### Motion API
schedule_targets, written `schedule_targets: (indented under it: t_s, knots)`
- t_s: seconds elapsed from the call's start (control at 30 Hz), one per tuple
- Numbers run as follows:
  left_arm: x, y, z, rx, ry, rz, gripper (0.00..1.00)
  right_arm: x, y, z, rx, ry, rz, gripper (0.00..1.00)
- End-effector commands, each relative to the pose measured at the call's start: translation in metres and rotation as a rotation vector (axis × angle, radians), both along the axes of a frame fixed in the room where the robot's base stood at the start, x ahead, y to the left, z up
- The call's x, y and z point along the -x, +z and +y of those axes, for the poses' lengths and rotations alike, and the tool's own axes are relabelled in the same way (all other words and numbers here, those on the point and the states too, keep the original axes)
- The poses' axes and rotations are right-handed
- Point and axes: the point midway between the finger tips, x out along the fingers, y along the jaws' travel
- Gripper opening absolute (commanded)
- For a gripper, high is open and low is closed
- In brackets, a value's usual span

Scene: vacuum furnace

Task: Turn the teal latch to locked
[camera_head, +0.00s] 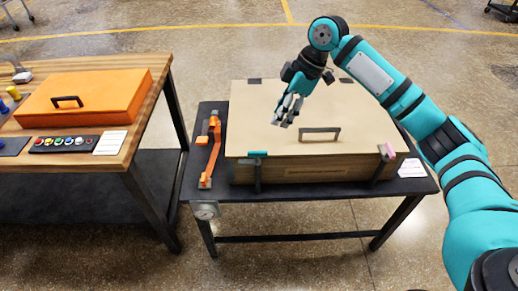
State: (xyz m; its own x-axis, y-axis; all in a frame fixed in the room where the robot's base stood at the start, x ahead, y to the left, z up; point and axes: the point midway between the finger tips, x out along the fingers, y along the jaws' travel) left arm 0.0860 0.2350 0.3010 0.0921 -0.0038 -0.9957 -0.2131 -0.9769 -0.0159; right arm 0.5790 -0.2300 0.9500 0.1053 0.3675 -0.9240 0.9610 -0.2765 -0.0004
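The teal latch (257,154) is a small bar at the front left of the tan box's lid (300,100). It lies along the lid's front edge, above a dark upright bracket (257,178). My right gripper (281,122) hangs over the lid, behind and to the right of the latch and apart from it. Its fingers point down toward the front left, with nothing seen between them. They are too small to tell whether they are open or shut. My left gripper is out of view.
A pink latch (386,152) sits at the box's front right. A dark handle (320,131) stands on the lid. An orange lever (214,152) is left of the box, and a gauge (206,211) hangs at the table's front. An orange case (85,98) lies on the wooden table.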

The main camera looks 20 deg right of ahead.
Motion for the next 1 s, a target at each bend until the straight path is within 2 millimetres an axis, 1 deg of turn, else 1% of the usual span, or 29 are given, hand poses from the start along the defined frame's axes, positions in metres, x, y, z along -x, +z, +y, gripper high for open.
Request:
schedule_targets:
  t_s: [0.03,0.2,0.4,0.53,0.6,0.73,0.83,1.0]
  knots:
    - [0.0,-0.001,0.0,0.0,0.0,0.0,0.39,-0.001,-0.012,0.005,0.0,0.002,0.004,0.36]
    - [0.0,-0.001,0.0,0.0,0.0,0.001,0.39,-0.004,-0.047,0.019,0.0,0.002,0.004,0.36]
    - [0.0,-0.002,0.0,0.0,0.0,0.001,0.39,-0.009,-0.087,0.035,0.0,0.002,0.003,0.36]
    - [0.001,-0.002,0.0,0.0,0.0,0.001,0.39,-0.011,-0.109,0.044,0.001,0.002,0.002,0.36]
    - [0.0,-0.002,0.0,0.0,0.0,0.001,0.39,-0.013,-0.118,0.047,-0.001,0.0,0.002,0.36]
    - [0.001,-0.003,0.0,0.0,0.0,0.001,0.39,-0.014,-0.129,0.052,0.0,0.001,0.0,0.36]
    - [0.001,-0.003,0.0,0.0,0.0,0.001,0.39,-0.015,-0.134,0.054,0.001,0.001,0.0,0.36]
    - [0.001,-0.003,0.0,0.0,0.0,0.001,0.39,-0.015,-0.135,0.054,0.0,0.001,-0.001,0.36]
